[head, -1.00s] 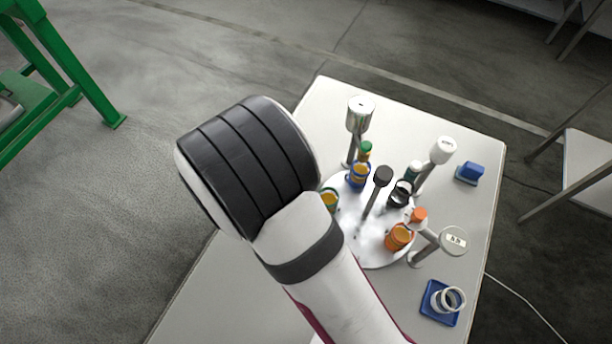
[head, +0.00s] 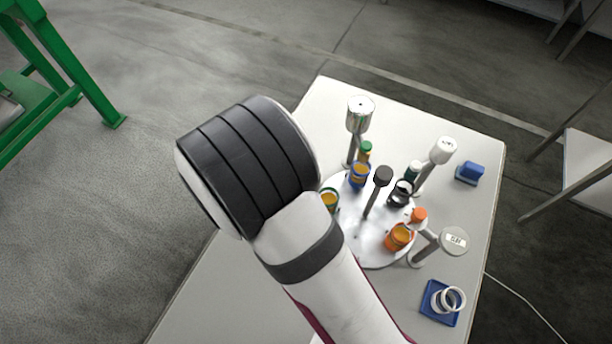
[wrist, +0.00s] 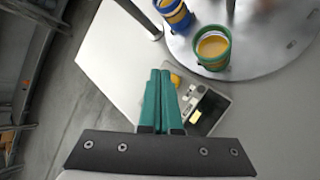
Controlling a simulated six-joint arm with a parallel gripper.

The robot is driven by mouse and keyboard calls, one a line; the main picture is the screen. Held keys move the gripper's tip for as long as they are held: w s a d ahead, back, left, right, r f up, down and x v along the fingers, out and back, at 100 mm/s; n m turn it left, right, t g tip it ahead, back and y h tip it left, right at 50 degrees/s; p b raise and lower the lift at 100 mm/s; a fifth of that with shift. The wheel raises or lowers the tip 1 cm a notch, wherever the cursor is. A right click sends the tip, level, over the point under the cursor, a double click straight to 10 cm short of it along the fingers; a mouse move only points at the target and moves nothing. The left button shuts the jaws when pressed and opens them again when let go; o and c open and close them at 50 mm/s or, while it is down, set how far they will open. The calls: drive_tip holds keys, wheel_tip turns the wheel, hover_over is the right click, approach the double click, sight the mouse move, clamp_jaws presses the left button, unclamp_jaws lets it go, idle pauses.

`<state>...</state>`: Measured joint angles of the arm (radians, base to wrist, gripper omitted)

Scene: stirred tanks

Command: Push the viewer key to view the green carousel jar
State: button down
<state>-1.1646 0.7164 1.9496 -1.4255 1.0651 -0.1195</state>
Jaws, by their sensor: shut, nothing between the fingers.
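The green jar (wrist: 212,48) with yellow-orange contents stands on the round carousel (wrist: 266,62) in the wrist view. In the head view the green jar (head: 330,201) shows beside my arm, which partly covers it. A grey control box (wrist: 207,112) lies on the table just right of my fingers, with a yellow key (wrist: 175,80), small light keys and a lit yellow patch. My gripper (wrist: 159,72) has green fingers pressed together, empty, with tips close to the yellow key. I cannot tell if they touch it. The head view hides my gripper and the box behind my arm.
A blue jar (head: 358,177), an orange jar (head: 398,238) and a black jar (head: 399,195) stand on the carousel. Several posts with round heads rise around it. A blue tray (head: 438,304) with white rings and a blue block (head: 469,173) sit on the table.

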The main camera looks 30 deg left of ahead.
drive_tip(key=shift+f, duration=0.15)
drive_tip(key=shift+f, duration=0.3)
drive_tip(key=shift+f, duration=0.5)
idle(0.6)
drive_tip(key=shift+r, duration=0.95)
drive_tip(key=shift+r, duration=2.5)
